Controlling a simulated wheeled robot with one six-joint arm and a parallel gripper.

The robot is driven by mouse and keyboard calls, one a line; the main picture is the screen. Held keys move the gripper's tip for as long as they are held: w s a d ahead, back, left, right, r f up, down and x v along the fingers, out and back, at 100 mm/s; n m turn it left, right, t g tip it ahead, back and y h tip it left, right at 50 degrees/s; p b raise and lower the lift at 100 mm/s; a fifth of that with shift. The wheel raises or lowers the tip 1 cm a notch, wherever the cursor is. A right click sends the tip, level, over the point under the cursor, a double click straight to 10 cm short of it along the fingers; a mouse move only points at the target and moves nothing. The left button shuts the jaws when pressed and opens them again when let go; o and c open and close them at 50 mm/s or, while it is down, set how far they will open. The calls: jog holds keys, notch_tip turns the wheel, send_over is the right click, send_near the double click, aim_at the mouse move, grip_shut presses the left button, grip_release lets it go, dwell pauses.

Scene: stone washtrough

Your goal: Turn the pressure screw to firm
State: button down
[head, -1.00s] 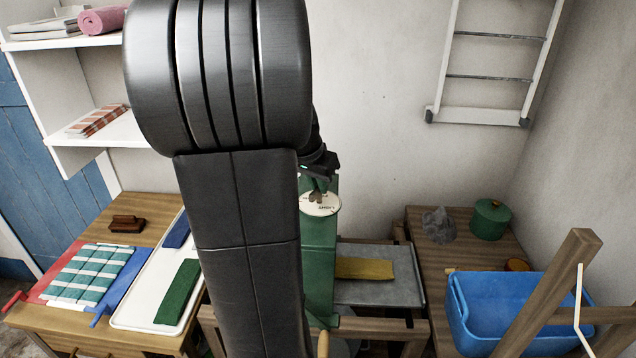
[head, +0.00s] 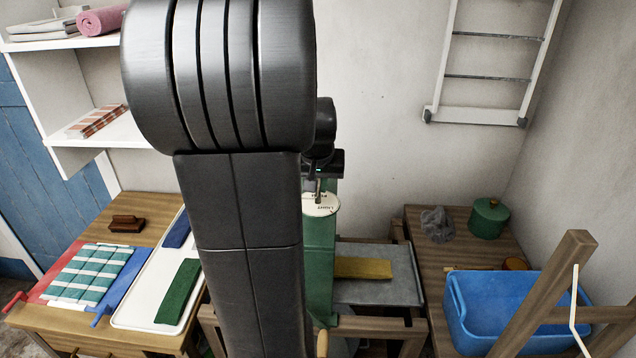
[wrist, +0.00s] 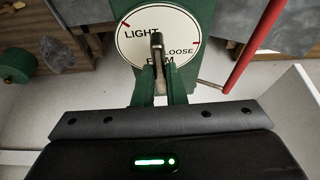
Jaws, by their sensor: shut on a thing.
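The pressure screw's round white dial (head: 322,206) sits on top of the green press frame (head: 320,262), partly behind my arm in the head view. In the wrist view the dial (wrist: 130,52) reads LIGHT at upper left, LOOSE at right and FIRM at the bottom, with short red marks near its rim. The screw's grey metal handle (wrist: 157,46) stands up over the dial and hides part of FIRM. My gripper (wrist: 159,82) is shut on this handle with its green fingers. The handle's exact setting is unclear.
A red rod (wrist: 255,48) slants close by on the right of the dial in the wrist view. A grey tray (head: 375,290) with a yellow cloth (head: 362,268) lies right of the press. A blue basin (head: 515,305) and green pot (head: 489,218) stand further right.

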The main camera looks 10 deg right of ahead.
jog(key=c, duration=1.5)
grip_release()
jog(key=b+v, duration=0.1)
jog(key=v, duration=1.2)
jog(key=shift+s+r, duration=0.2)
jog(key=shift+r, duration=0.15)
jog(key=p+x, duration=0.1)
jog(key=x, duration=1.3)
jog(key=shift+w, duration=0.1)
jog(key=shift+r+m, duration=0.1)
jog(key=shift+m, duration=0.2)
